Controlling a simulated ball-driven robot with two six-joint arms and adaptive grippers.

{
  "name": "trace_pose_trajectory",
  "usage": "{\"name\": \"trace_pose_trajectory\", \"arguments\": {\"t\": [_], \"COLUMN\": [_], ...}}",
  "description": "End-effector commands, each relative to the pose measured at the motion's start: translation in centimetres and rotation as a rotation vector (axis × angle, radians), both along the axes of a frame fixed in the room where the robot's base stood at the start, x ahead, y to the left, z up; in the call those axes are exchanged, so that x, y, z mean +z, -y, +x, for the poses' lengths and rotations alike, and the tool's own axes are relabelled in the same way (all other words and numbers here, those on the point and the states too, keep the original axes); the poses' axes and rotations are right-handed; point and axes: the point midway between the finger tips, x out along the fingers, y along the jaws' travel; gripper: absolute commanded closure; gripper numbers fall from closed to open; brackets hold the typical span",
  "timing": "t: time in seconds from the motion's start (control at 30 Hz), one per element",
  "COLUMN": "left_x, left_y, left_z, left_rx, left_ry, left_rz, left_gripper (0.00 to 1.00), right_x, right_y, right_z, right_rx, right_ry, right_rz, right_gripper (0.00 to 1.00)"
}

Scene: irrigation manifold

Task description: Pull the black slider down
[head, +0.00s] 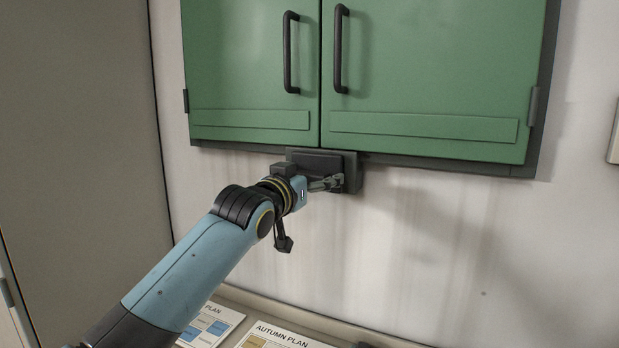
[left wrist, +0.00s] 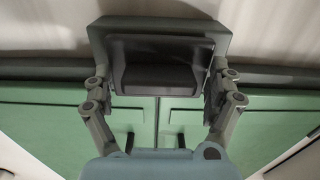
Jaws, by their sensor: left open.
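The black slider (head: 318,162) sits on a dark grey backing plate (head: 353,178) just under the green cabinet. In the left wrist view the slider (left wrist: 158,74) shows as a dark block in front of the plate (left wrist: 170,28). My left gripper (head: 338,182) is open at the slider, partly covering its lower part in the head view. In the left wrist view the fingers of the left gripper (left wrist: 158,88) stand on either side of the slider. I cannot tell whether they touch it. My right gripper is not in view.
A green cabinet (head: 420,70) with two doors and black handles hangs just above the slider. Printed plan sheets (head: 272,338) lie on a ledge below. A tall grey panel (head: 90,110) stands at left. The wall right of the slider is clear.

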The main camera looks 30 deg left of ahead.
Motion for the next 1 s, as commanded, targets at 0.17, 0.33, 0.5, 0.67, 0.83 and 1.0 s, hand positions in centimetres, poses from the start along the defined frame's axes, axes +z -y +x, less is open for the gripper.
{"name": "trace_pose_trajectory", "arguments": {"t": [0.17, 0.33, 0.5, 0.67, 0.83, 1.0], "left_x": [-0.1, -0.1, -0.1, -0.1, -0.1, -0.1], "left_y": [0.1, 0.2, 0.5, 0.6, 0.6, 0.6], "left_z": [-1.3, -4.9, -8.6, -11.0, -11.9, -11.9], "left_rx": [0.0, -0.001, -0.001, 0.0, -0.001, 0.0], "left_ry": [0.0, -0.001, -0.003, -0.003, -0.002, -0.002], "left_rz": [0.002, 0.002, 0.002, 0.002, -0.001, -0.001], "left_gripper": [0.1, 0.1, 0.1, 0.1, 0.1, 0.1], "right_x": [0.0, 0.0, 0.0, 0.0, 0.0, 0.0], "right_y": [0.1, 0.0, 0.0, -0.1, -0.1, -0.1], "right_z": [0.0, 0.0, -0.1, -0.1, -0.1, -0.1], "right_rx": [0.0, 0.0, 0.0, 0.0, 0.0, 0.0], "right_ry": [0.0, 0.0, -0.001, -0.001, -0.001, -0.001], "right_rz": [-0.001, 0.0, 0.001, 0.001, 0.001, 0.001], "right_gripper": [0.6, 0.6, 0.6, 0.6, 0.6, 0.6]}}
